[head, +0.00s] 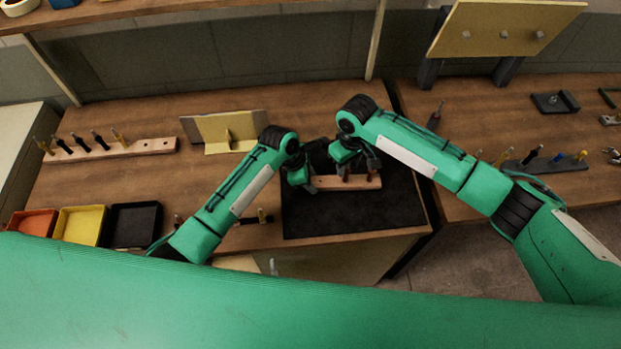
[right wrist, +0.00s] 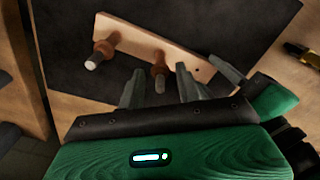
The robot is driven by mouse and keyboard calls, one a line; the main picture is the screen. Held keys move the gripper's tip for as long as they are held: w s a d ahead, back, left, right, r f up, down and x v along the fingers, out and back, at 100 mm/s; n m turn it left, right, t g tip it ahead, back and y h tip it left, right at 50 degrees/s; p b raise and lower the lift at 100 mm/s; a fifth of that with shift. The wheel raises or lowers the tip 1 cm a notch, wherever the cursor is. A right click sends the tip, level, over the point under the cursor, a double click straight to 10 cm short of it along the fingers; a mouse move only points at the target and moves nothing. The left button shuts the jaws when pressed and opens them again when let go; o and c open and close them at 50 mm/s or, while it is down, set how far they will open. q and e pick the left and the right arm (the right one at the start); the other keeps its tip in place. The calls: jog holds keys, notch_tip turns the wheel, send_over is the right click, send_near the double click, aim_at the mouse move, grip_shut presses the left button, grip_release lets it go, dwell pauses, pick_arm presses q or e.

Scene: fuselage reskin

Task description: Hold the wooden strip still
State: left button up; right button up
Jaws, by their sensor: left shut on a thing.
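The wooden strip (head: 331,183) lies over the black mat (head: 345,217) with two brown pegs standing in it; it also shows in the right wrist view (right wrist: 135,38). My left gripper (head: 310,186) is shut on the strip's left end. Part of it shows at the strip's right end in the right wrist view. My right gripper (right wrist: 160,88) is open, its fingers pointing at the strip. One peg (right wrist: 160,77) appears between its fingertips; I cannot tell whether they touch it. The other peg (right wrist: 101,52) stands free with a pale tip.
Orange, yellow and black trays (head: 135,224) stand at the left front. A wooden tool rack (head: 110,150) and a yellow angled bracket (head: 225,130) stand behind. A dark tool rack (head: 550,165) sits on the right bench. The mat's front is clear.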

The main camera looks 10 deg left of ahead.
jog(key=shift+f, duration=1.3)
grip_shut()
jog(key=shift+r, duration=1.05)
jog(key=shift+r, duration=1.5)
pick_arm(q)
jog(key=o, duration=1.1)
